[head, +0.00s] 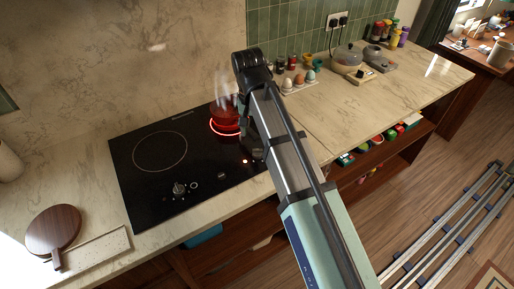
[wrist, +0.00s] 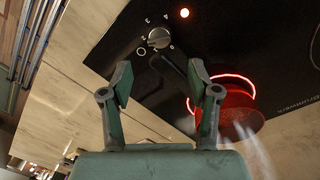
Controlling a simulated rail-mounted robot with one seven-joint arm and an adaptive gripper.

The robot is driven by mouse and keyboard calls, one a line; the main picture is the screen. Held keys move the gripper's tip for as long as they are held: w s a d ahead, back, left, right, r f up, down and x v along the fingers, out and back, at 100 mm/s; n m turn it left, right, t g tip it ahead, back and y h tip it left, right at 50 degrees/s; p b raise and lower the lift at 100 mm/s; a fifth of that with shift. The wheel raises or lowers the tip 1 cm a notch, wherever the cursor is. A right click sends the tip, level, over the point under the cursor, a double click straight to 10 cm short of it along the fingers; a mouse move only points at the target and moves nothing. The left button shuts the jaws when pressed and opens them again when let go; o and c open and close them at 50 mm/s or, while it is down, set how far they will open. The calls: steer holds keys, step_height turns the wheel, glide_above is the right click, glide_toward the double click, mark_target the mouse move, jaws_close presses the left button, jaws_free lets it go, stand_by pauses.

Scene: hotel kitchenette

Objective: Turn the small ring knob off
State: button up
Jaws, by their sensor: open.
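The black cooktop (head: 150,200) has a small ring (head: 225,133) glowing red, with a red pot on it; the pot (wrist: 241,116) also shows in the wrist view. The small ring knob (wrist: 158,39) is a round metal knob with numbers around it, beyond my fingertips. In the head view my arm and gripper hide this knob. My gripper (wrist: 160,78) is open and empty, its two fingers apart, and appears short of the knob. Whether a finger touches anything cannot be told.
A second knob (head: 179,188) sits at the cooktop's front left, below the unlit large ring (head: 160,151). Steam rises over the pot close to my gripper. An egg holder (head: 299,82) stands at the back; a round wooden board (head: 53,230) lies at left. Counter right of the cooktop is mostly clear.

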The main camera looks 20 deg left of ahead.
mark_target(258, 153)
steer(key=f, duration=0.3)
steer(key=f+p, duration=0.1)
steer(key=f, duration=0.4)
steer(key=shift+d+f, duration=0.3)
steer(key=shift+f, duration=0.1)
steer(key=c, duration=1.1)
